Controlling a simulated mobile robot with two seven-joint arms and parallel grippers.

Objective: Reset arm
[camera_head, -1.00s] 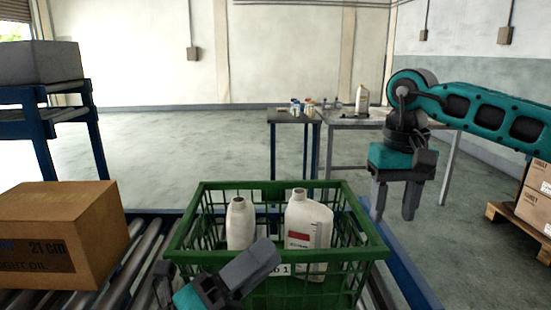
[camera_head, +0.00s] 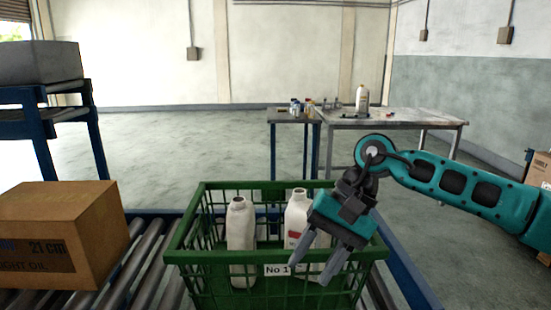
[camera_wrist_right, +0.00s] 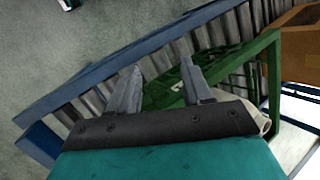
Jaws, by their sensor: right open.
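My right gripper (camera_head: 315,270) is open and empty, in front of the right part of the green crate (camera_head: 200,255) in the head view. Its fingers point down and toward the camera. In the right wrist view the open fingers (camera_wrist_right: 160,88) show with the crate's green rim (camera_wrist_right: 235,62) beyond them. Two white bottles stand upright in the crate: the left bottle (camera_head: 241,235) is open at the top, and the right bottle (camera_head: 297,210) is partly hidden by my right gripper. My left gripper is not in view.
The crate sits on a roller conveyor (camera_head: 145,255) with a cardboard box (camera_head: 60,235) to its left. Behind stand a grey table (camera_head: 430,122) holding a bottle (camera_head: 361,99) and a small table (camera_head: 285,117) with small items. Open floor lies between.

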